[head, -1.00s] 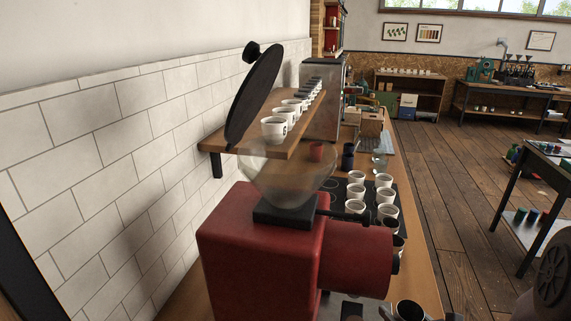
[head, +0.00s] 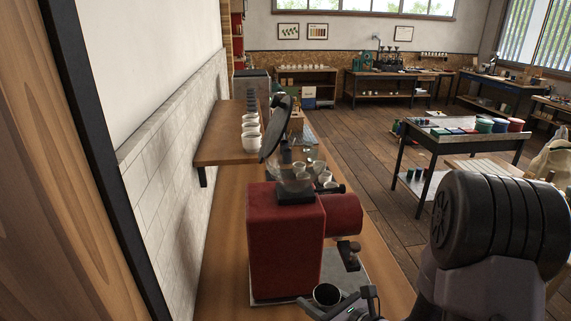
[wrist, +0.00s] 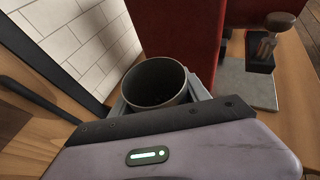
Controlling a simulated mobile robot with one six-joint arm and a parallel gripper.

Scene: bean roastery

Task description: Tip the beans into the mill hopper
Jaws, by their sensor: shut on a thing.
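A red mill (head: 285,240) stands on the wooden counter, with a clear glass hopper (head: 293,181) on top. The hopper's dark round lid (head: 275,128) is tilted up on its left side. My gripper (head: 338,302) is shut on a dark metal cup (head: 325,294), low in front of the mill and below hopper height. In the wrist view the cup (wrist: 156,82) is roughly upright between the fingers, beside the mill's red body (wrist: 180,35). Its inside is dark, and I cannot make out beans in it.
More cups stand behind the mill. A dark-framed wooden panel (head: 50,160) is close at left. A table (head: 440,142) with tins stands at right beyond open floor.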

